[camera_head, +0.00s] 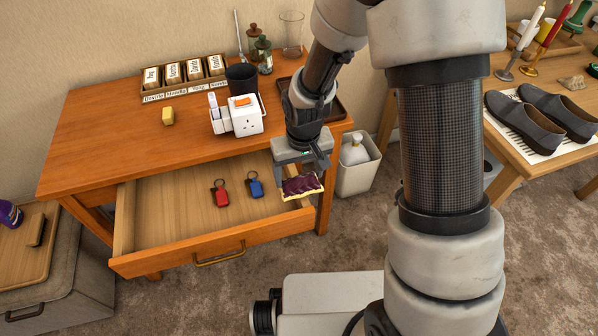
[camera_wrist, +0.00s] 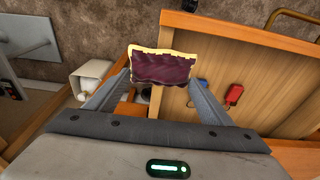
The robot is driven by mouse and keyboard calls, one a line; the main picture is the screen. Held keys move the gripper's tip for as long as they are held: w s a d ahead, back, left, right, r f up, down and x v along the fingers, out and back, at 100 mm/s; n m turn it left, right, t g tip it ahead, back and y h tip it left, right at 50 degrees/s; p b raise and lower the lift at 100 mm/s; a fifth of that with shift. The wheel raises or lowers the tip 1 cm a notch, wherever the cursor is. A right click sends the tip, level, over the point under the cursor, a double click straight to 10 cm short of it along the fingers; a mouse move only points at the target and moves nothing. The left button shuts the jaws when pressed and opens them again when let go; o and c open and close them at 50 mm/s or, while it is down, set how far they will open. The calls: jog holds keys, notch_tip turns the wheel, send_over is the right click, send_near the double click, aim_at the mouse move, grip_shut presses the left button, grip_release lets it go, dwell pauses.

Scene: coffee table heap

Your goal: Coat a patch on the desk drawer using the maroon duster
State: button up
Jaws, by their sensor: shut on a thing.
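The maroon duster (camera_head: 302,186) is a dark maroon pad with a pale yellow edge. My gripper (camera_head: 303,170) is shut on it and holds it over the right front corner of the open desk drawer (camera_head: 211,250). In the wrist view the duster (camera_wrist: 164,69) sits between the two fingertips of my gripper (camera_wrist: 163,78), with the drawer (camera_wrist: 232,38) below and to the right. I cannot tell whether the duster touches the drawer's edge. Part of the drawer's right side is hidden by my gripper.
A red key fob (camera_head: 221,194) and a blue key fob (camera_head: 254,185) lie in the drawer. A pale bin (camera_head: 357,176) stands right of the desk.

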jog(key=shift+r+p, duration=1.95)
jog(key=shift+r, duration=1)
jog(key=shift+r+p, duration=1.1)
jog(key=shift+r, duration=0.45)
